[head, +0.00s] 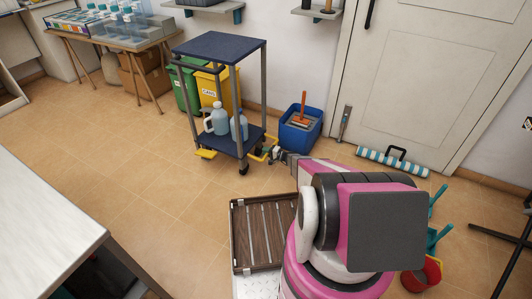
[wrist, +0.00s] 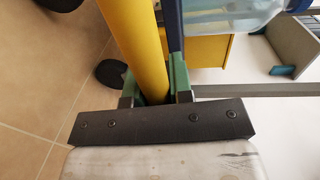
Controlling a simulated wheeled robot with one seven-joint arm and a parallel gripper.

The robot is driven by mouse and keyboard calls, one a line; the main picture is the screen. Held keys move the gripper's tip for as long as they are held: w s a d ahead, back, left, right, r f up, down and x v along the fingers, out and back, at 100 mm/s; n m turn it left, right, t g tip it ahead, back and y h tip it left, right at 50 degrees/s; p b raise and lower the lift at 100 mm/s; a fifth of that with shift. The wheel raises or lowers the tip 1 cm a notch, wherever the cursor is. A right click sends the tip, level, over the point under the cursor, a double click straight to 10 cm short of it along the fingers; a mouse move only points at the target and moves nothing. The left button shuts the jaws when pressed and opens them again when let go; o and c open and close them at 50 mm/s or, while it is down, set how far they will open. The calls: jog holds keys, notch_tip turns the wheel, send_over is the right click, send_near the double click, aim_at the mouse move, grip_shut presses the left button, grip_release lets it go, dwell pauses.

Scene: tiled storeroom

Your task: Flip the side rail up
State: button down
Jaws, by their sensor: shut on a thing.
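A grey-framed cart with a dark blue top shelf (head: 218,46) and a dark blue lower shelf (head: 228,139) stands ahead. A yellow side rail (head: 262,154) sits low at the cart's right side. In the wrist view the yellow rail (wrist: 132,40) runs between the fingers of my gripper (wrist: 154,84), which is shut on it. In the head view my gripper (head: 277,155) is small and partly hidden by my arm. Another yellow part (head: 205,154) shows low at the cart's left.
Jugs (head: 217,121) stand on the lower shelf. A blue bin (head: 300,131) is close right of the cart, with green and yellow bins (head: 206,84) behind it. A white table (head: 40,225) is at the left. Open floor lies front-left.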

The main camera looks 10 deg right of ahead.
jog(key=shift+r, duration=0.1)
jog(key=w+a+r+g+h, duration=0.4)
jog(key=r+g+h, duration=0.4)
jog(key=h, duration=0.5)
jog(key=shift+a+r+g, duration=0.4)
jog(key=shift+a+g, duration=0.25)
jog(key=shift+g, duration=0.05)
dwell(0.6)
jog(key=c, duration=1)
grip_release()
jog(key=shift+a, duration=0.1)
jog(key=shift+r, duration=0.1)
